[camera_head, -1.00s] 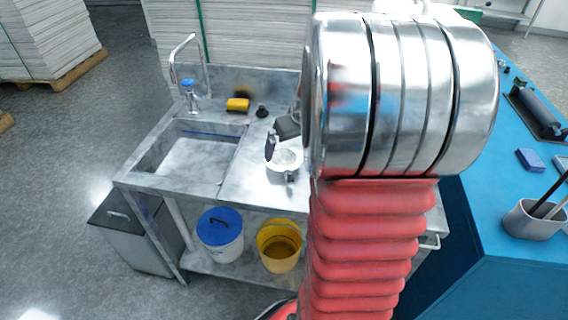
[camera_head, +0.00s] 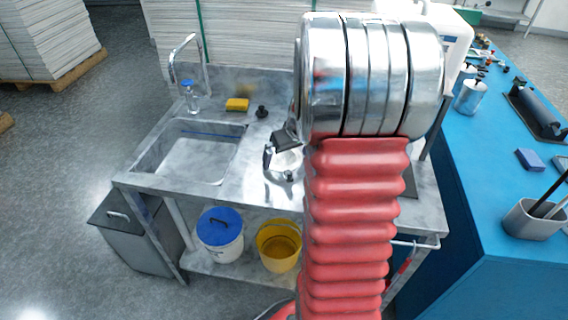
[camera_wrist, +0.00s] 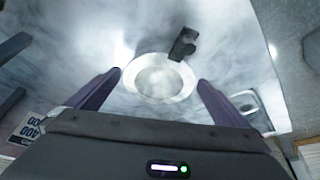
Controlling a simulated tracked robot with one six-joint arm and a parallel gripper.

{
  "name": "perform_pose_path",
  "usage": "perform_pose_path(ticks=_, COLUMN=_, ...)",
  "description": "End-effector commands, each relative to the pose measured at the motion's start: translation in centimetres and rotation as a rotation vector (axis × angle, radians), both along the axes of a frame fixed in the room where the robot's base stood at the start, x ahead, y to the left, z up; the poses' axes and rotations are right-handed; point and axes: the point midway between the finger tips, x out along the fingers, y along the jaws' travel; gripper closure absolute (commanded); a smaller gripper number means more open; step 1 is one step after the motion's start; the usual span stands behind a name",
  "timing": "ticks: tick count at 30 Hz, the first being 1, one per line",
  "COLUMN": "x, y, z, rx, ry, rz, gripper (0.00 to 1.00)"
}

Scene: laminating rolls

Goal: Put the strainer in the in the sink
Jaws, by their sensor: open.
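The strainer (camera_head: 287,160) is a round, pale, shiny piece on the metal counter, right of the sink. In the wrist view the strainer (camera_wrist: 159,78) shows as a white ring with a grey middle, and a dark piece stands at its upper right rim. My gripper (camera_head: 268,158) is at the strainer, partly hidden by my arm. In the wrist view my gripper (camera_wrist: 160,80) is open, one finger on each side of the strainer, with gaps visible. The sink (camera_head: 190,152) is an empty rectangular basin at the counter's left.
A tap (camera_head: 190,75), a soap bottle (camera_head: 191,100), a yellow sponge (camera_head: 237,104) and a dark stopper-like knob (camera_head: 262,112) stand behind the sink. A blue-lidded bucket (camera_head: 220,235) and a yellow bucket (camera_head: 279,246) sit below. A blue table (camera_head: 500,200) is at right.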

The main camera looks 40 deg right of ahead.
Motion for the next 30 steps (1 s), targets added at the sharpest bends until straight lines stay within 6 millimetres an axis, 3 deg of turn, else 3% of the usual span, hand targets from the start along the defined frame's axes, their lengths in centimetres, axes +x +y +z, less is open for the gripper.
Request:
perform_pose_path(ticks=6, x=0.6, y=-0.2, z=-1.5, rx=0.000, ry=0.000, rz=0.000, gripper=0.00)
perform_pose_path(ticks=22, x=0.7, y=-0.2, z=-1.6, rx=0.000, ry=-0.001, rz=0.000, gripper=0.00)
perform_pose_path(ticks=30, x=0.6, y=-0.2, z=-1.6, rx=-0.001, ry=-0.001, rz=0.000, gripper=0.18)
